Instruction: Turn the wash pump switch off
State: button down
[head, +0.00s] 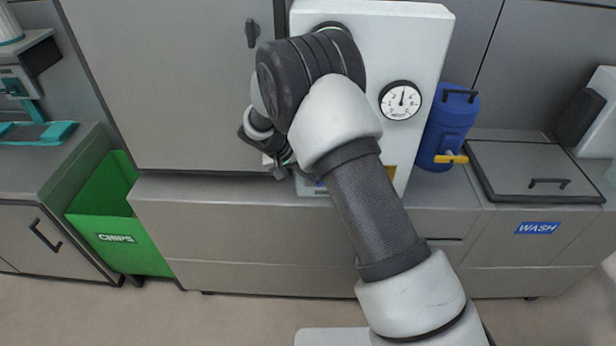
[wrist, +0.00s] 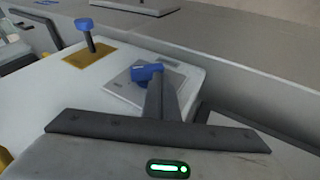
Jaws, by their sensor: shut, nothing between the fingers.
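A white cabinet (head: 419,60) with a round gauge (head: 400,100) stands on the counter, partly behind my arm. In the wrist view, its face carries a blue rotary switch handle (wrist: 146,72) on a light grey square plate (wrist: 125,92). A second blue knob (wrist: 84,25) stands out on a stem from a yellow plate (wrist: 90,66). I cannot read a label on either. My gripper (wrist: 159,80) is shut and empty, its tips at the switch handle and overlapping its right part. I cannot tell whether they touch. In the head view my arm hides the switch.
A blue canister (head: 450,120) with a yellow tap stands right of the cabinet. Farther right is a lidded hatch (head: 530,170) above a WASH label (head: 537,228). A green CHIPS bin (head: 115,225) stands at the left. The floor in front is clear.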

jog(key=shift+a+f+h+b, duration=0.1)
jog(key=shift+f+h+b, duration=0.35)
jog(key=shift+b, duration=0.35)
jog(key=shift+r, duration=0.2)
jog(key=shift+f+h+b, duration=0.4)
jog(key=shift+h+b, duration=0.25)
jog(key=shift+b, duration=0.55)
jog(key=h+b, duration=0.1)
jog(key=b, duration=0.1)
jog(key=f+n+h+b, duration=0.1)
jog(key=h+b, duration=0.1)
jog(key=b, duration=0.1)
jog(key=f+h+b, duration=0.1)
jog(key=b, duration=0.1)
jog(key=shift+a+f+h, duration=0.15)
jog(key=shift+a+h, duration=0.15)
jog(key=shift+h, duration=0.1)
jog(key=shift+d+f+n+t+h+b, duration=0.1)
jog(key=shift+f+n+t+h+b, duration=0.15)
jog(key=shift+h+b, duration=0.65)
jog(key=shift+d+f+n+t+h+b, duration=0.15)
jog(key=shift+n+t+h+b, duration=0.15)
jog(key=shift+h+b, duration=0.6)
jog(key=shift+d+f+n+t+h+b, duration=0.1)
jog(key=shift+f+n+t+h+b, duration=0.3)
jog(key=shift+b, duration=0.8)
jog(key=shift+h+b, duration=0.5)
jog(key=shift+b, duration=0.1)
jog(key=shift+d+f+b, duration=0.4)
jog(key=shift+b, duration=0.55)
